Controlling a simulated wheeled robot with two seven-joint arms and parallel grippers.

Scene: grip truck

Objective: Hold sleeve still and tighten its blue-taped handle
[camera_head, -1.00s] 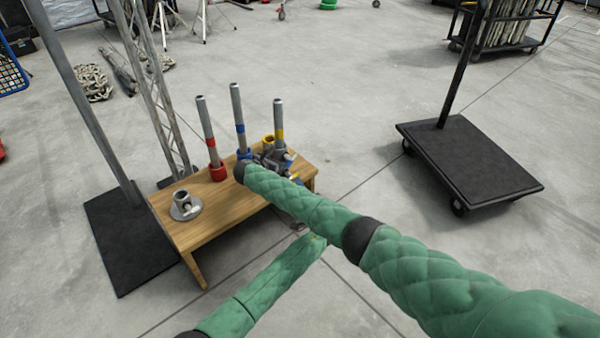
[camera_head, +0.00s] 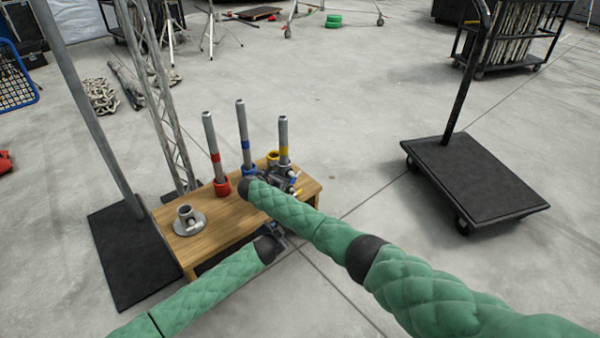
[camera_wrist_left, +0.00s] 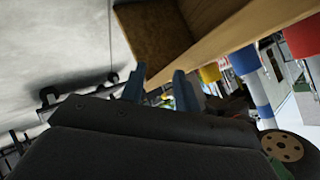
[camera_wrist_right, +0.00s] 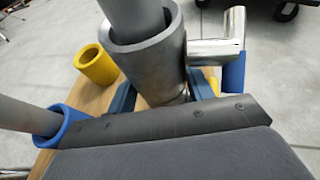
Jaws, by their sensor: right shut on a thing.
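The grey metal sleeve (camera_wrist_right: 158,50) stands upright with a grey pole inside it. My right gripper (camera_wrist_right: 158,92) is shut on the sleeve, one finger on each side. A shiny side handle (camera_wrist_right: 215,48) sticks out to the right from the sleeve, its end bent down into blue tape (camera_wrist_right: 232,72). In the head view my right gripper (camera_head: 272,168) is over the table's right part, partly hidden by its arm. My left gripper (camera_head: 279,234) is low, just off the table's front edge. In the left wrist view its fingers (camera_wrist_left: 158,85) are apart and empty.
The wooden table (camera_head: 215,240) holds a red collar (camera_head: 222,188), a blue collar (camera_head: 249,172), a yellow collar (camera_wrist_right: 95,65) and a flanged base (camera_head: 188,221). Taped poles rise at its back. A black cart (camera_head: 475,180) stands right; a dark plate (camera_head: 130,255) lies left.

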